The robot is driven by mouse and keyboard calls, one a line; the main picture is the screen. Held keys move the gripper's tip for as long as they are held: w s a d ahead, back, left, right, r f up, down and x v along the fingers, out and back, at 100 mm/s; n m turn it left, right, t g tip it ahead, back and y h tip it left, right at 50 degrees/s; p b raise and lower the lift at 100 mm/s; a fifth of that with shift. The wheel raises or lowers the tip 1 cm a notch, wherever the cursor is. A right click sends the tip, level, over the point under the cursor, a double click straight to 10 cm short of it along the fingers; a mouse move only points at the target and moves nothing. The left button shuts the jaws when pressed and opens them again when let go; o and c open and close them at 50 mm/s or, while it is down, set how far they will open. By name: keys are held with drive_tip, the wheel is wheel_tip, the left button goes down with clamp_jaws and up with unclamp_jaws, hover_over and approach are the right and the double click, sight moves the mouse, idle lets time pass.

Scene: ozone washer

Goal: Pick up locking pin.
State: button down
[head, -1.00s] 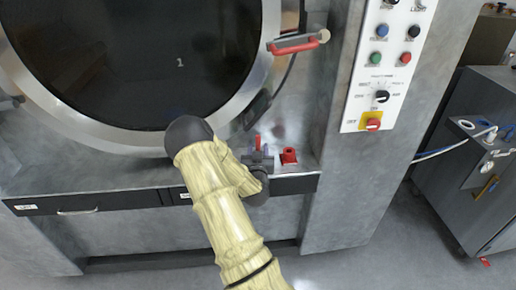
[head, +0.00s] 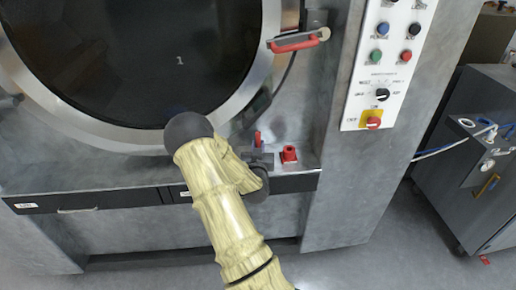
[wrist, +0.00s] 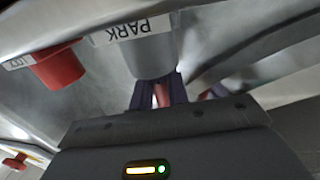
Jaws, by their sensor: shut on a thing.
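The locking pin, a small red piece, stands upright on the ledge below the round door in the head view (head: 257,138). In the wrist view, a reddish part of it (wrist: 161,95) shows between the fingers. My gripper (wrist: 160,93) is shut on it, directly under a grey cylinder labelled PARK (wrist: 148,54). In the head view my gripper (head: 261,158) is at the ledge, partly hidden by my wrist. I cannot tell how far the pin sits in the grey cylinder.
A red holder (head: 289,154) stands just right of my gripper; it also shows in the wrist view (wrist: 60,66). The round door (head: 140,60) is close behind, with a red-handled latch (head: 296,42) above. A control panel (head: 388,65) is at the right.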

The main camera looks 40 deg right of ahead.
sight(258, 135)
wheel_tip(258, 135, up, 6)
drive_tip(key=shift+r, duration=0.1)
drive_tip(key=s+d+p, duration=0.1)
drive_tip(key=s+p, duration=0.7)
drive_tip(key=s, duration=1)
drive_tip(key=shift+d+r, duration=0.2)
idle(0.4)
